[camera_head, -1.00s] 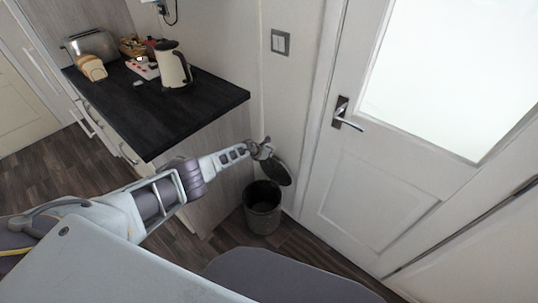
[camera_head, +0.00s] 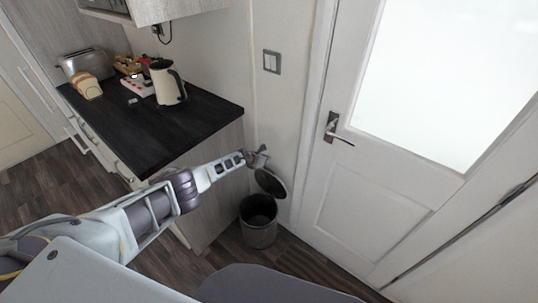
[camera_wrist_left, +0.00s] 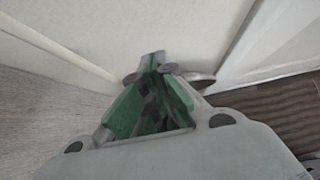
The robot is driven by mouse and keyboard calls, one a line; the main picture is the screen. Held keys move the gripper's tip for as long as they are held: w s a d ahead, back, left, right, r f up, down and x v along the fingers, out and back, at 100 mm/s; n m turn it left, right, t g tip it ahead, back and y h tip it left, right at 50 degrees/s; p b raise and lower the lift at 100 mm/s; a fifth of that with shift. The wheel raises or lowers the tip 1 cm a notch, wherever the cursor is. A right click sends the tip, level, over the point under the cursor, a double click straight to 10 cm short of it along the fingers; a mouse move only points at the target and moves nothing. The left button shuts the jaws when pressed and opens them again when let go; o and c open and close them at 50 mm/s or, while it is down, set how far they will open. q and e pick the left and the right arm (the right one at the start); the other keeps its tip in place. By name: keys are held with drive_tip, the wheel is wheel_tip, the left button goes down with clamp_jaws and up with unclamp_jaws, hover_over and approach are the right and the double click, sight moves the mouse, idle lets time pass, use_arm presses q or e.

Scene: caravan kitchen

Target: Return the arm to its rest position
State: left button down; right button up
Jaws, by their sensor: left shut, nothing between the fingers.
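My left arm (camera_head: 165,203) comes in from the lower left and reaches out past the counter's right end. Its left gripper (camera_head: 262,153) is shut and empty, in the air above and behind the raised lid of the bin in the picture. In the left wrist view the gripper (camera_wrist_left: 157,62) has its fingertips together, with the pale wall beyond. My right gripper is not in view.
A grey bin (camera_head: 258,228) with its lid (camera_head: 270,183) up stands on the floor by the white door (camera_head: 375,185). The dark counter (camera_head: 190,130) holds a kettle (camera_head: 167,84), a toaster (camera_head: 86,64) and bread (camera_head: 87,87). Wooden floor is clear at left.

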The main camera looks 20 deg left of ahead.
use_arm(q)
drive_tip(key=s+d+f+n+g+y, duration=0.1)
drive_tip(key=s+d+f+n, duration=0.1)
drive_tip(key=s+f+n, duration=1)
drive_tip(key=s+d+f+n, duration=0.2)
drive_tip(key=s+f+n, duration=0.6)
drive_tip(key=s+f, duration=0.75)
drive_tip(key=s+f+n+g, duration=0.2)
drive_tip(key=s+n, duration=0.3)
drive_tip(key=s, duration=1)
drive_tip(key=s+a+f+n+g+y, duration=0.1)
drive_tip(key=s+f+n, duration=0.4)
drive_tip(key=s, duration=1)
drive_tip(key=s+a+f+n+g+y, duration=0.1)
drive_tip(key=s+f+n+g, duration=0.2)
drive_tip(key=s+n, duration=0.4)
drive_tip(key=s, duration=0.8)
drive_tip(key=shift+s+a+f+g, duration=0.15)
drive_tip(key=shift+a+f+g, duration=0.05)
drive_tip(key=shift+f+g, duration=0.2)
